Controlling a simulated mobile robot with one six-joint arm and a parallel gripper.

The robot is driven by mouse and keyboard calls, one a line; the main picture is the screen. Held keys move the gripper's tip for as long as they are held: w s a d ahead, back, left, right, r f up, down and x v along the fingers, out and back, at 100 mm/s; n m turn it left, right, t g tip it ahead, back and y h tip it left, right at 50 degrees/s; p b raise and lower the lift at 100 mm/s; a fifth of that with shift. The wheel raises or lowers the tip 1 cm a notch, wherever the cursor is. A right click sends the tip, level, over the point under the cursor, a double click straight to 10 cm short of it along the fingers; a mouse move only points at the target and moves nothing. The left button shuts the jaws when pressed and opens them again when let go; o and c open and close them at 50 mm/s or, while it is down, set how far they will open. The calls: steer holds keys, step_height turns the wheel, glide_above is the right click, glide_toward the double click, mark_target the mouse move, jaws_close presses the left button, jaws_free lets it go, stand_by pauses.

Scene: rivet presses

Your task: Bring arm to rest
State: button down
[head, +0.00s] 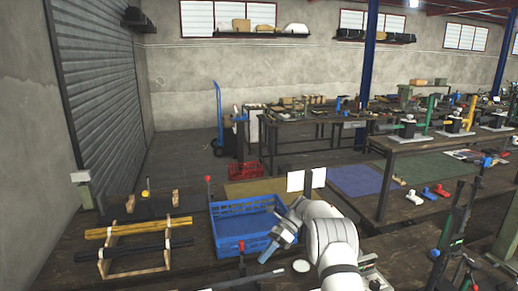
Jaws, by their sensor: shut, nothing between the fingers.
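My arm is white and rises at the bottom centre of the head view, bent to the left. My gripper (266,256) points down and to the left, in front of the right end of the blue crate (228,249). Its fingers are shut and I see nothing held in them. The crate stands on the dark workbench and looks empty. The gripper and arm cover part of its right side. I cannot tell whether the gripper touches the crate.
Left of the crate, a wooden rack (104,259) bears yellow and black bars. A red-knobbed lever (208,190) stands behind the crate. Black tool stands (456,228) are at the right. A red crate (245,171) and a blue hand truck (218,120) are farther back.

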steer(key=s+d+r+n+t+h+b, duration=0.1)
steer(key=s+d+r+n+t+h, duration=0.2)
steer(key=s+r, duration=0.45)
steer(key=s+d+r+n+t+h, duration=0.25)
steer(key=s+r+n, duration=0.3)
steer(key=r, duration=0.35)
steer(key=s+d+n+t+h, duration=0.1)
steer(key=s+d+n+t, duration=0.1)
steer(key=s, duration=1)
steer(key=s+d+n+t+h+b, duration=0.1)
steer(key=s+d+n, duration=0.4)
steer(key=s, duration=0.7)
steer(key=shift+d+n+t+h, duration=0.2)
steer(key=shift+n+t+h, duration=0.45)
steer(key=shift+n+t, duration=0.5)
